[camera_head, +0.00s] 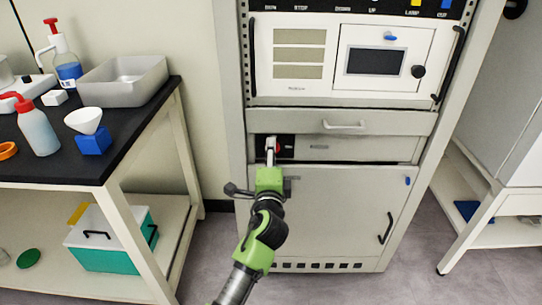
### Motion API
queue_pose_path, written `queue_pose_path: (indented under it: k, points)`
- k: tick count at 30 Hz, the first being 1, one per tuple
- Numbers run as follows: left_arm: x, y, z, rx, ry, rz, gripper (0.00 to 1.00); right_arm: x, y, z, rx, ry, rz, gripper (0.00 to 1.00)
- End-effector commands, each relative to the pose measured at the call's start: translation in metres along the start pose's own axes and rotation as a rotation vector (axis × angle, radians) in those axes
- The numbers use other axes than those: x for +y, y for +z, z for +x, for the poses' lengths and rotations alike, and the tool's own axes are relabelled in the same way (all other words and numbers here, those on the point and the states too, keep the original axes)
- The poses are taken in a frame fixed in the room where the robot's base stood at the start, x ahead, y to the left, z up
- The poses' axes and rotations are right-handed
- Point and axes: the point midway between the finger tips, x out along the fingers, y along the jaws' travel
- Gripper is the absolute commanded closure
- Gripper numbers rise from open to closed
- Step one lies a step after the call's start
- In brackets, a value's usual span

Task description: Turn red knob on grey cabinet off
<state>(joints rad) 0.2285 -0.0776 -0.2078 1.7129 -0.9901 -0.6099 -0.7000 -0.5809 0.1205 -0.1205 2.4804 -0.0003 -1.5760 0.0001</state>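The grey cabinet (340,215) stands in the middle of the camera_head view. Its red knob (278,148) sits on a small black panel (288,142) at the left of a recessed strip, below the grey drawer. The knob is small and partly hidden by my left gripper (271,145). This gripper's green and black arm rises from the bottom, left of centre. Its fingertips are at the knob, overlapping its left side. I cannot tell whether they touch it or how far apart they are. My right gripper is not in view.
The drawer handle (343,126) juts out just above the strip. A black-topped bench (120,150) stands at the left with bottles, a grey tray (122,82) and a funnel (83,120). A white table (485,212) stands at the right. The floor before the cabinet is clear.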

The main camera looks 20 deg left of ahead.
Motion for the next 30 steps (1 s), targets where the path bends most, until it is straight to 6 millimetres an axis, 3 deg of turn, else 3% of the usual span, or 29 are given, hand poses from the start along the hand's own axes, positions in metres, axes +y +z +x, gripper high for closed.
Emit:
queue_pose_path:
  k: [13,14,15,26,30]
  points:
    - [0.002,0.0,0.0,-0.001,0.003,-0.012,0.84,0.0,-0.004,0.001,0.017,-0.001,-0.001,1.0]
    - [0.002,0.0,0.0,-0.001,0.004,-0.013,0.55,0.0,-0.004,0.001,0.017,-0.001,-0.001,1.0]
    - [0.002,0.0,0.0,-0.001,0.003,-0.012,0.46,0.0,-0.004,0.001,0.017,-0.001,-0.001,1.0]
    - [0.001,0.0,-0.002,0.0,0.001,-0.009,0.46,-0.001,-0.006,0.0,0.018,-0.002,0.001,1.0]
    - [0.002,0.0,-0.014,0.0,0.002,-0.009,0.46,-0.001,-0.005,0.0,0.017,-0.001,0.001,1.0]
